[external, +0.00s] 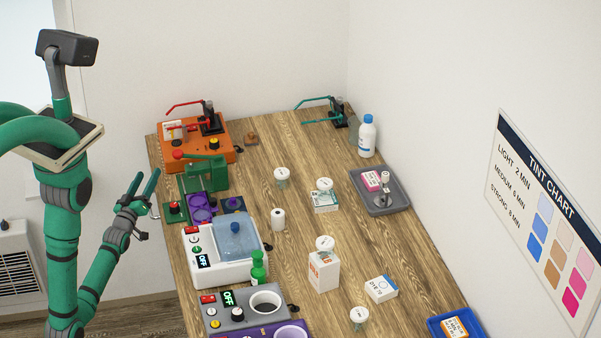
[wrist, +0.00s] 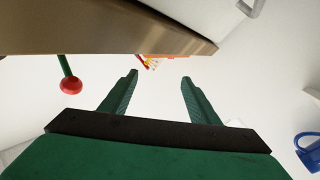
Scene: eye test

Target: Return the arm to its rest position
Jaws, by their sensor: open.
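My green arm stands at the left of the external view, off the left edge of the wooden table (external: 345,240). My gripper (external: 146,181) is raised beside that edge, near the green devices. Its two green fingers are spread apart with nothing between them. In the wrist view the gripper (wrist: 160,82) is open and empty. The table's edge (wrist: 100,42) crosses the top of that view. A red knob on a green lever (wrist: 70,85) hangs at the left there.
Near my gripper on the table are a green press (external: 207,172), a white bath (external: 222,262) and an orange device (external: 190,155). Boxes and jars stand mid-table. A grey tray (external: 405,202) and a white bottle (external: 367,137) are at the right. A tint chart (external: 540,215) hangs on the wall.

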